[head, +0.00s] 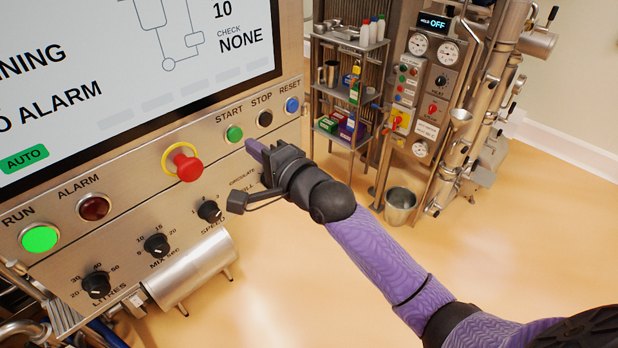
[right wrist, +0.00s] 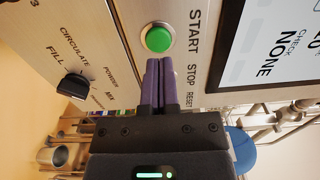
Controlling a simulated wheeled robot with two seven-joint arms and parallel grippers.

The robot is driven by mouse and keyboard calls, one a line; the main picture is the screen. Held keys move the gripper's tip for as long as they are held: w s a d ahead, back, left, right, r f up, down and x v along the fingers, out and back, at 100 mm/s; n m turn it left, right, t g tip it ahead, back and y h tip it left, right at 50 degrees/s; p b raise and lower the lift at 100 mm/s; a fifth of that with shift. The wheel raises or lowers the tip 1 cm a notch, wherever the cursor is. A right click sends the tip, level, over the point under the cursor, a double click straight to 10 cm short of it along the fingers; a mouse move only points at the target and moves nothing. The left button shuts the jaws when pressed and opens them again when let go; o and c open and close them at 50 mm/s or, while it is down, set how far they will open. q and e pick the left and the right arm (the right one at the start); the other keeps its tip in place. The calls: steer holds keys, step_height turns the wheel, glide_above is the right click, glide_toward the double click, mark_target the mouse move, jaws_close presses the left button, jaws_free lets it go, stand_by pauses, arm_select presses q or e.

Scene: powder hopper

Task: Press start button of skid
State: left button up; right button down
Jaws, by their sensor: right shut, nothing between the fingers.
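The green start button (head: 234,133) sits on the metal control panel (head: 130,190), under the label START. In the right wrist view the start button (right wrist: 159,38) lies just beyond my fingertips. My right gripper (head: 252,146) is shut and empty, its purple fingers pointing at the panel just right of and below the button in the head view. The right wrist view shows the two fingers (right wrist: 159,66) side by side. I cannot tell whether the tips touch the panel. My left gripper is not in view.
Beside the start button are a black stop button (head: 265,118) and a blue reset button (head: 292,105). A red emergency stop (head: 184,163) sits to the left. Several black knobs line the lower panel. A shelf rack (head: 345,90) and a second machine (head: 430,90) stand behind, with open floor in front.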

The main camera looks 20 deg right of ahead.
arm_select(q)
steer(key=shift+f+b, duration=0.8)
steer(key=shift+b, duration=0.05)
arm_select(e)
steer(key=v, duration=0.9)
steer(key=shift+s+d, duration=0.15)
steer(key=shift+s, duration=0.15)
steer(key=shift+s, duration=0.15)
